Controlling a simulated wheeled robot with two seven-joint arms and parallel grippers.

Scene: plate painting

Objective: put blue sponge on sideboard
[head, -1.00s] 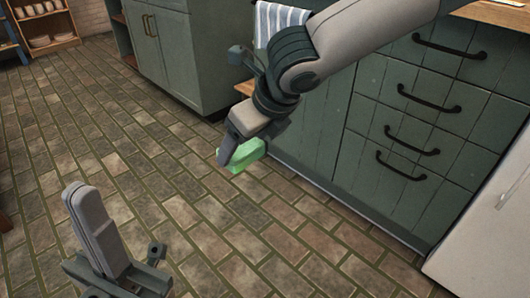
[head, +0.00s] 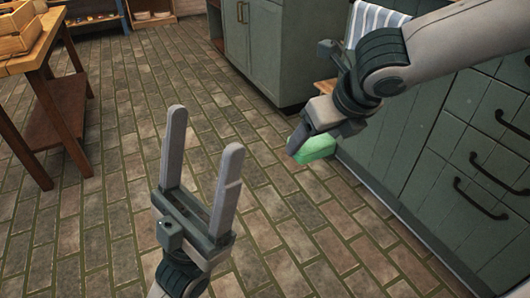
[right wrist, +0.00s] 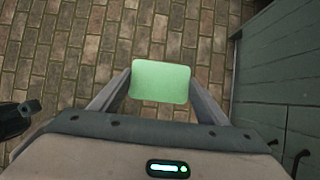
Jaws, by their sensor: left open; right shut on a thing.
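A light green block, like a sponge (head: 316,148), is held in my right gripper (head: 300,140) above the brick floor, beside the green cabinets. It also shows in the right wrist view (right wrist: 161,81), between the two fingers. It looks green, and no blue sponge is visible. My left gripper (head: 205,130) is open and empty, fingers pointing up in the head view, to the left of the block. I cannot tell which piece of furniture is the sideboard.
A wooden table (head: 40,55) with wooden boxes (head: 22,30) on it stands at the left. Green cabinets with dark handles (head: 480,172) line the right. A striped towel (head: 375,20) hangs at the top right. A low wooden shelf (head: 150,20) stands at the back. The floor between is clear.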

